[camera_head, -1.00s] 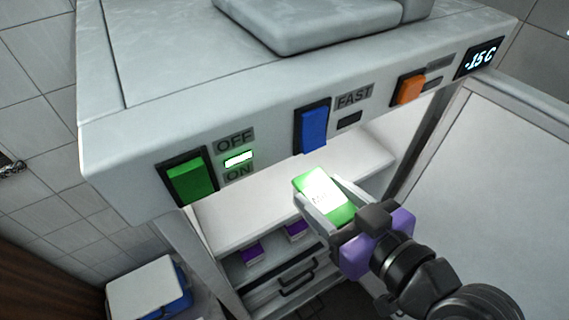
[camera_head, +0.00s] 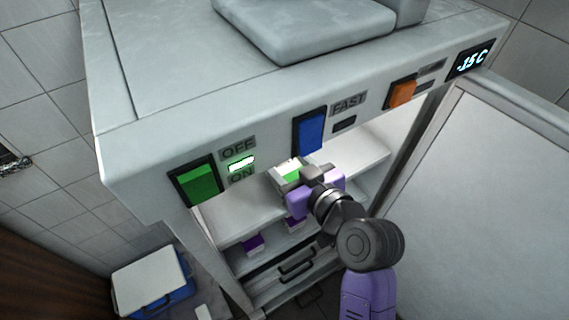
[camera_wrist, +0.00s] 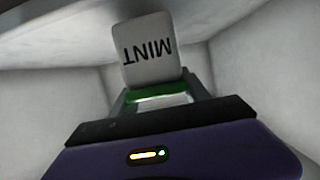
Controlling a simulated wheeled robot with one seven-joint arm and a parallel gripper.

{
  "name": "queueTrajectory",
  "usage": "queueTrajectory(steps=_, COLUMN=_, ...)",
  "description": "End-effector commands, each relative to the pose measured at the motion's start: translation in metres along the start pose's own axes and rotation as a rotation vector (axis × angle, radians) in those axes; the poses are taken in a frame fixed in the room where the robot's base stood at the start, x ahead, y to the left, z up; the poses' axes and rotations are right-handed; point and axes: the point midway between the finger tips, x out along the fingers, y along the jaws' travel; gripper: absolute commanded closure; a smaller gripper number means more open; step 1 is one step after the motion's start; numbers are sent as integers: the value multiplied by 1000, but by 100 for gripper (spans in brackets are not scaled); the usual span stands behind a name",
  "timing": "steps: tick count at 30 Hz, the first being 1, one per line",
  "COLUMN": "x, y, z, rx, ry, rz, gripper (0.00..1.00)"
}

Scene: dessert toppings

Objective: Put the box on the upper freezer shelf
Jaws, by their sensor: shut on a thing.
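The green and white box (camera_head: 291,170) is held in my gripper (camera_head: 291,172), inside the opening of the freezer above the upper shelf. In the wrist view the box (camera_wrist: 150,55) shows a pale face with upside-down "MINT" lettering and a green edge, between the fingers of my gripper (camera_wrist: 160,98). The upper freezer shelf (camera_head: 235,215) is white and lit, and its free surface shows on both sides of my gripper. I cannot tell whether the box touches the shelf. My gripper hides part of the box in the head view.
The open freezer door (camera_head: 490,190) stands at the right. The control panel with a green switch (camera_head: 197,181) and a blue switch (camera_head: 310,131) overhangs the opening. Purple boxes (camera_head: 253,243) sit on the lower shelf. A blue and white cooler (camera_head: 152,283) is at lower left.

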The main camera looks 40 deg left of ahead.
Motion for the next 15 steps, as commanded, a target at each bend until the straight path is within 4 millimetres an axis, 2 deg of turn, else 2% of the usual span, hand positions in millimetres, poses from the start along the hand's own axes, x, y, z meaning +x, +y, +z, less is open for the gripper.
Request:
queueTrajectory(steps=2, x=3, y=-1, z=10, rx=2, ry=0, rz=-1, gripper=100)
queueTrajectory(steps=15, x=9, y=0, z=16, rx=0, ry=3, rz=1, gripper=100)
